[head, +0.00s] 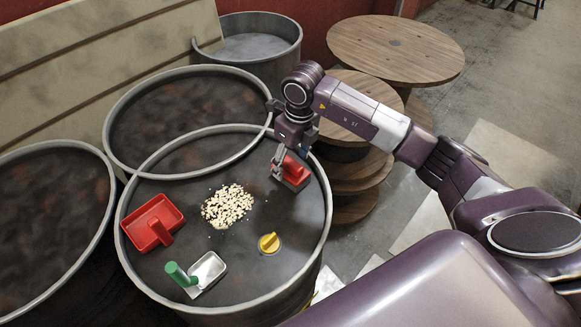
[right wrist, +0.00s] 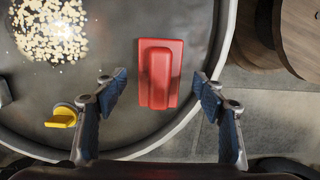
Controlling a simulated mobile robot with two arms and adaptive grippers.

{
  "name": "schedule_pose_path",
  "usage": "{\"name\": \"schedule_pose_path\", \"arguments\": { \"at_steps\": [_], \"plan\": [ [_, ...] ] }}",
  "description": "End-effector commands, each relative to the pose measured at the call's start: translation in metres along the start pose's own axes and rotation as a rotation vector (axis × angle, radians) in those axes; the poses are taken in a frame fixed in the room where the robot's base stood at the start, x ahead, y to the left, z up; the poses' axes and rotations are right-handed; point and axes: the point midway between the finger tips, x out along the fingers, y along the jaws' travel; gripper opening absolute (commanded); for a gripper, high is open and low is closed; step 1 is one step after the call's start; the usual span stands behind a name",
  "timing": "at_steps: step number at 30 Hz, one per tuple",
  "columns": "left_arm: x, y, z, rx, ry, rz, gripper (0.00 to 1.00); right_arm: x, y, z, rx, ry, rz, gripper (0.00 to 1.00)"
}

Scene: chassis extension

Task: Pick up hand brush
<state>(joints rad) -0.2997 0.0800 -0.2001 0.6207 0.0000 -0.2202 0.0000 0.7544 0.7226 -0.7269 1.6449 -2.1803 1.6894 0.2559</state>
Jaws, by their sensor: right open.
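The hand brush looks like a red block with a raised red grip (head: 295,172). It lies on the drum top near its right rim, and it also shows in the right wrist view (right wrist: 160,73). My right gripper (head: 280,165) is above the brush and partly hides it in the head view. In the right wrist view my right gripper (right wrist: 160,88) is open, with one finger on each side of the brush's near part and nothing held. I cannot tell the exact height of the fingertips above it. My left gripper is not in view.
The drum's raised rim (head: 322,215) runs close beside the brush. Round wooden tables (head: 395,48) stand at right.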

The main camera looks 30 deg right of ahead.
Motion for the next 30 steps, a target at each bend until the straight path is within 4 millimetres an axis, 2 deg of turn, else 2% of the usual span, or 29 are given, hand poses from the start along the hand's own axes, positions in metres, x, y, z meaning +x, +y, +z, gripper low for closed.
{"name": "schedule_pose_path", "arguments": {
  "at_steps": [1,6,12,25,30],
  "plan": [
    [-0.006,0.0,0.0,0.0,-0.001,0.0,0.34,0.006,0.001,-0.001,0.001,0.004,0.003,0.64],
    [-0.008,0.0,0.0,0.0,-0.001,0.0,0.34,0.021,0.001,0.0,0.0,0.0,0.002,0.64],
    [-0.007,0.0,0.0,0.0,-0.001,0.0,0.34,0.022,0.0,0.0,-0.001,-0.002,0.001,0.64],
    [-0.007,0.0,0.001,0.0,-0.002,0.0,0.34,0.021,0.0,0.0,-0.001,-0.002,0.001,0.17],
    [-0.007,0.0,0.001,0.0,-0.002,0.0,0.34,0.021,0.0,0.001,-0.001,-0.003,0.001,0.16]
  ]
}}
